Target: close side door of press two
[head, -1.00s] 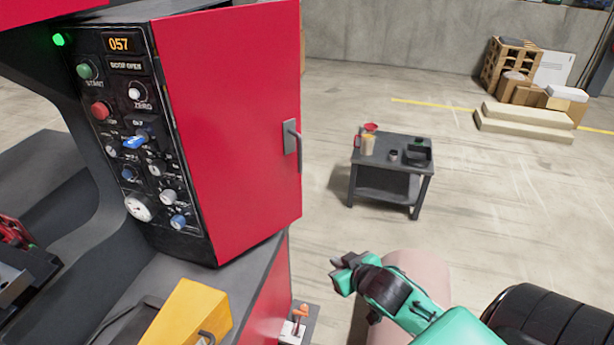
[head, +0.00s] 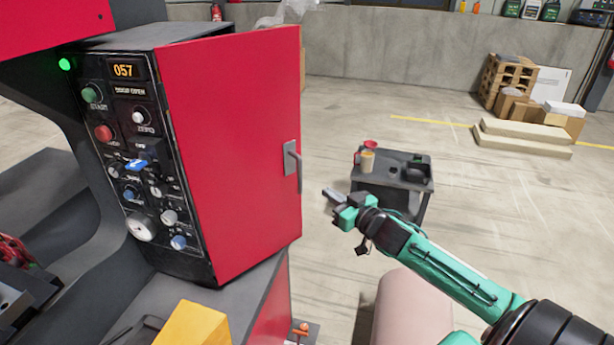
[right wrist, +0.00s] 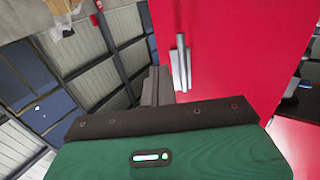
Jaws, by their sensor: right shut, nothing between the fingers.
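The red side door (head: 236,150) of the press stands open in the head view, with a grey bar handle (head: 293,166) near its right edge. The control panel (head: 135,150) beside it shows 057 and a line of text that looks like "door open". My right gripper (head: 330,196) is shut and empty, a short way right of the handle and slightly lower, apart from the door. In the right wrist view the fingers (right wrist: 157,86) point towards the red door (right wrist: 225,50), with the handle (right wrist: 181,65) just right of them. My left gripper is not in view.
A dark small table (head: 400,178) with cups and a tray stands behind my right arm. A yellow block (head: 192,326) sits on the press's ledge below the panel. Pallets and boxes (head: 510,85) stand far back right.

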